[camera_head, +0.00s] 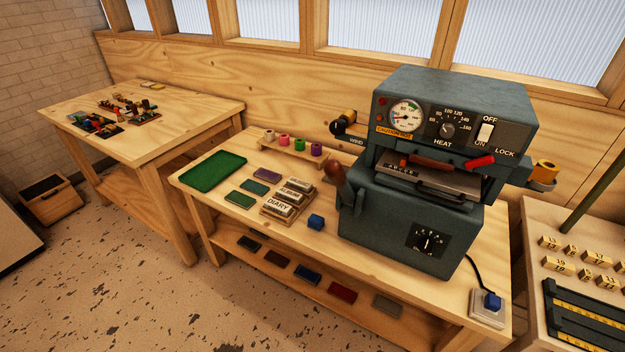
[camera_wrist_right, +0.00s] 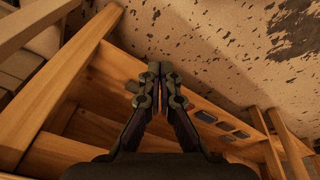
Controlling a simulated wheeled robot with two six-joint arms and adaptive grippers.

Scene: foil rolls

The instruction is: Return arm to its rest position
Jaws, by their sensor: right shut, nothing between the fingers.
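My right gripper (camera_wrist_right: 155,78) shows in the right wrist view with its two dark fingers together and nothing between them. It hangs in the air in front of a wooden bench frame (camera_wrist_right: 105,70), and nothing is touching its tips that I can see. Neither arm nor gripper shows in the head view. My left gripper is in no view.
The grey foil machine (camera_head: 425,170) stands on the wooden workbench (camera_head: 225,222) with a green tray (camera_head: 213,171) and a rack of foil rolls (camera_head: 293,146). A second table (camera_head: 185,104) is at left. A side table (camera_head: 545,215) with numbered blocks is at right. Speckled floor is open at front left.

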